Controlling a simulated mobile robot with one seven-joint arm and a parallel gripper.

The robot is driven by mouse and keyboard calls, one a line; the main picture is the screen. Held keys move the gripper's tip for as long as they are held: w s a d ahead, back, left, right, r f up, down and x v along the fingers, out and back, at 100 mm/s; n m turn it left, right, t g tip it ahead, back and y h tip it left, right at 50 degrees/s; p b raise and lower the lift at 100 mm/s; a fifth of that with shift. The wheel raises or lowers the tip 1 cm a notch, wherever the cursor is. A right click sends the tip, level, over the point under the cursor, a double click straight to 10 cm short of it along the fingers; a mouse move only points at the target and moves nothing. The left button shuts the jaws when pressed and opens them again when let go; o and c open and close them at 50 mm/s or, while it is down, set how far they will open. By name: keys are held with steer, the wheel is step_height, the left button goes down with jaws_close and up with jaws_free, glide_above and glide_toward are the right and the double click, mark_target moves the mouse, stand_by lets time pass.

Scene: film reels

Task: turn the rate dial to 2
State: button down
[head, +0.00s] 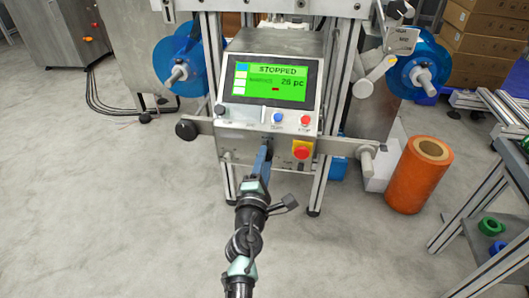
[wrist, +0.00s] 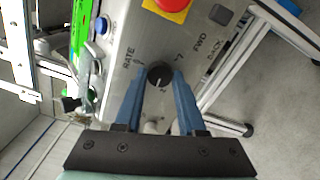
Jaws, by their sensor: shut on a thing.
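The rate dial (wrist: 158,76) is a small round black knob on the grey control panel (wrist: 150,38), next to the printed word RATE. My gripper (wrist: 159,84) has its two blue fingers on either side of the dial, shut on it. A pale mark shows on the lower part of the dial, but I cannot tell for sure which number it points to. In the head view my gripper (head: 267,150) reaches the lower middle of the panel and hides the dial.
The green screen (head: 265,83) reads STOPPED and 26 pc. A red stop button on yellow (head: 301,151) sits right of my gripper, with small blue (head: 278,117) and red (head: 305,120) buttons above. An orange roll (head: 417,178) stands on the floor at right.

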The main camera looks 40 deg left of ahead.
steer(key=n, duration=0.4)
steer(key=shift+f+n+p, duration=0.1)
steer(key=shift+n+p, duration=0.2)
steer(key=shift+p, duration=0.05)
stand_by(0.3)
steer(key=c, duration=0.5)
jaws_free()
steer(key=shift+s+d, duration=0.1)
steer(key=p+v, duration=0.2)
steer(key=v, duration=1)
steer(key=shift+s, duration=0.4)
steer(key=shift+d, duration=0.15)
